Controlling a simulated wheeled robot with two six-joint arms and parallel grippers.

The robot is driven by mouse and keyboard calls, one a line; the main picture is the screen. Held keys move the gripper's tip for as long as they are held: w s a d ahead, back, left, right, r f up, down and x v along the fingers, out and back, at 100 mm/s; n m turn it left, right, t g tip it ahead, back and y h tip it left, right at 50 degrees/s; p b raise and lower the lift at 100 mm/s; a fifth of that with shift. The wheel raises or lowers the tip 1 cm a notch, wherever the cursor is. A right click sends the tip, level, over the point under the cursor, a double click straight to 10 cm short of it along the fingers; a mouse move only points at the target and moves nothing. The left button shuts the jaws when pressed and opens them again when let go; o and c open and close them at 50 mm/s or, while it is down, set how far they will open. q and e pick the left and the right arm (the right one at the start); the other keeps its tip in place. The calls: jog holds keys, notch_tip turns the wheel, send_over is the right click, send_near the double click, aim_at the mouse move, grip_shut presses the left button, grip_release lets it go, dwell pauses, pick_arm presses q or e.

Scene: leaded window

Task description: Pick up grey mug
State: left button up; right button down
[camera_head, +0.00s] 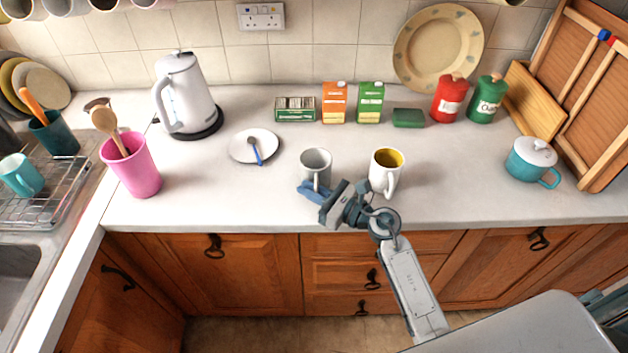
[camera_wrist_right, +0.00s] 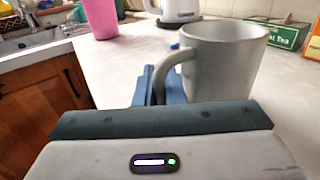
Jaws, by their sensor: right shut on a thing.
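The grey mug (camera_head: 316,163) is upright at the front middle of the worktop. It fills the upper right of the right wrist view (camera_wrist_right: 225,75), with its handle towards my gripper. My right gripper (camera_head: 312,190) reaches it from the front edge side. Its blue fingers (camera_wrist_right: 160,88) are shut on the mug's handle. The gripper body hides the mug's lower part in the wrist view, so I cannot tell whether its base touches the worktop. My left gripper is not in view.
A white mug with a yellow inside (camera_head: 387,171) stands close to the right. A saucer with a spoon (camera_head: 240,150) lies to the left, behind. A pink utensil pot (camera_head: 133,172) and a kettle (camera_head: 183,90) stand further left. Cartons (camera_head: 335,103) line the back.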

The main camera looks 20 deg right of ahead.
jog(key=shift+r, duration=0.2)
jog(key=shift+r+b, duration=0.4)
jog(key=shift+r, duration=1.1)
jog(key=s+a+b, duration=0.2)
jog(key=s, duration=0.5)
jog(key=s+a+r+b, duration=0.1)
jog(key=s+a+b, duration=0.1)
jog(key=s, duration=0.6)
jog(key=shift+s+r, duration=0.2)
jog(key=shift+r, duration=0.1)
jog(key=shift+d, duration=0.1)
dwell(0.7)
